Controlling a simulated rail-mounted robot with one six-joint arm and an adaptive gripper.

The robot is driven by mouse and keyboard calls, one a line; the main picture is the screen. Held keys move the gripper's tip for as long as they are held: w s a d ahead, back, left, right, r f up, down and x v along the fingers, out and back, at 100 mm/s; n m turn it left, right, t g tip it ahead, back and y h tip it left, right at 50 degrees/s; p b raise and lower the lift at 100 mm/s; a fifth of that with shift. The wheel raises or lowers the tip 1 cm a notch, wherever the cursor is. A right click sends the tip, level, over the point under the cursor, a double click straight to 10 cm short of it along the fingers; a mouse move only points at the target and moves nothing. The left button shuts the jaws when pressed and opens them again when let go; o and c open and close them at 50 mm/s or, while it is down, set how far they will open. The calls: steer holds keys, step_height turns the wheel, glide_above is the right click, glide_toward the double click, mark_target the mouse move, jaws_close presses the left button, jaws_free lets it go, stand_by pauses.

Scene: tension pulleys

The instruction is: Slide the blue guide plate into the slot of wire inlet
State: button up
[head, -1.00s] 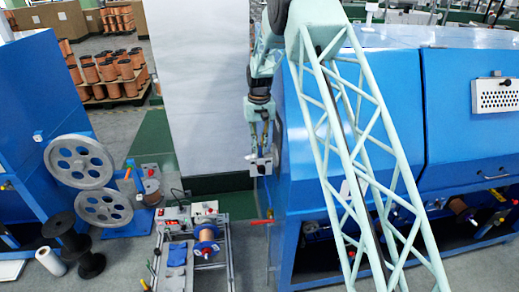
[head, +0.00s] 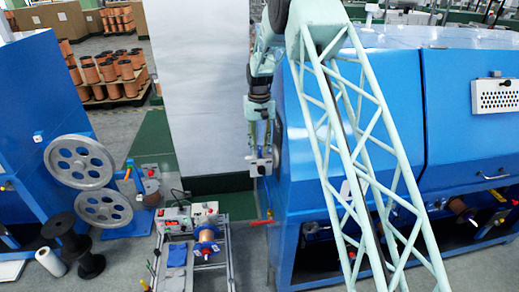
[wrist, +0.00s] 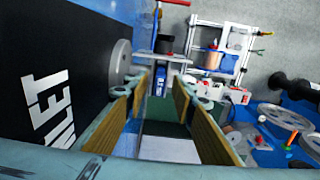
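My gripper (wrist: 160,82) has its two fingers apart, with tan pads facing each other and a clear gap between them in the wrist view. In the head view my gripper (head: 261,145) points down beside the left end of the large blue machine. A pale grey plate-like fitting (head: 261,164), perhaps the wire inlet, sits at its fingertips. In the wrist view a black sign with white letters ending in "LET" (wrist: 48,105) and a grey round part (wrist: 119,62) lie left of the fingers. A small blue-and-white piece (wrist: 161,84) shows between the fingertips; I cannot tell whether it is the guide plate. The slot is not clear.
The blue machine (head: 385,75) stands close on the right. A red lever (head: 262,222) sticks out below my gripper. A metal-framed spool stand (head: 205,240), black spools (head: 75,245) and grey wheels (head: 80,162) stand lower left. A white panel (head: 200,90) stands behind.

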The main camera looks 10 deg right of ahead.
step_height(320, 180, up, 11)
steer(key=shift+r, duration=0.2)
stand_by(0.5)
stand_by(0.7)
steer(key=s+r+t+b, duration=0.1)
steer(key=s+r+b, duration=0.1)
steer(key=s+r, duration=0.7)
steer(key=s+r+b, duration=0.1)
steer(key=s+r, duration=0.4)
steer(key=s, duration=0.7)
steer(key=s+r+t+b, duration=0.1)
steer(key=s+r+b, duration=0.1)
steer(key=s+r, duration=0.75)
steer(key=s+f+t+b, duration=0.1)
steer(key=s+f, duration=0.3)
steer(key=s, duration=1.4)
steer(key=s+f+t+b, duration=0.1)
steer(key=s+f+b, duration=0.3)
steer(key=s, duration=1.4)
steer(key=shift+s+f+n, duration=0.25)
steer(key=shift+f+n, duration=0.05)
steer(key=shift+f, duration=0.15)
